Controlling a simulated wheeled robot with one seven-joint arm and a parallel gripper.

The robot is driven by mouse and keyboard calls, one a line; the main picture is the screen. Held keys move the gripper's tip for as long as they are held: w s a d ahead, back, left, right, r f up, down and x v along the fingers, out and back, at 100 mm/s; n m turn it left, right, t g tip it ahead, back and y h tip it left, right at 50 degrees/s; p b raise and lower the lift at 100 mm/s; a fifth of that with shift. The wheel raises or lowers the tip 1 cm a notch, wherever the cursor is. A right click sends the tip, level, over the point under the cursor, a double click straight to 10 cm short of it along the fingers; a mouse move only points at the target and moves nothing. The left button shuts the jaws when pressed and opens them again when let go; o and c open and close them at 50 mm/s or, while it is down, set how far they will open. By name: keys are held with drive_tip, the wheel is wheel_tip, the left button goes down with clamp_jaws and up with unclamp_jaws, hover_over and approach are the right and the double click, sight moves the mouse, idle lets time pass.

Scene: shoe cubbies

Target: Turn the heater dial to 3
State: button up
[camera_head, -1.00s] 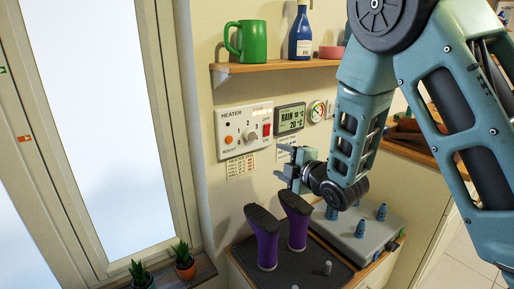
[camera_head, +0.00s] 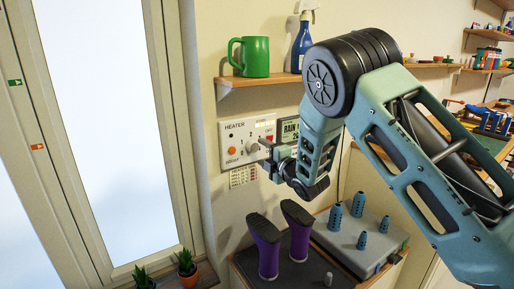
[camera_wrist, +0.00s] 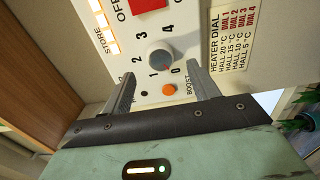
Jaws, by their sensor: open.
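The heater panel (camera_head: 231,142) is a white plate on the wall. Its round grey dial (camera_wrist: 160,55) shows in the wrist view, ringed by the numbers 0 to 4. A small reddish mark on the dial's edge lies on the side near 0; its exact setting is hard to read. My gripper (camera_wrist: 161,71) is open and empty, its fingers spread in front of the dial on either side, with no contact visible. In the head view my gripper (camera_head: 263,152) is close to the panel and partly covers its right part.
An orange boost button (camera_wrist: 169,89) and a red switch (camera_wrist: 148,5) flank the dial. A label (camera_wrist: 232,38) lists dial settings. A shelf (camera_head: 275,78) with a green mug (camera_head: 254,57) and a spray bottle (camera_head: 302,42) is above. Purple boots (camera_head: 267,250) stand below.

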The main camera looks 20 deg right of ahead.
sight(255, 148)
drive_tip(key=shift+x, duration=2.25)
drive_tip(key=c, duration=1)
drive_tip(key=shift+o, duration=0.2)
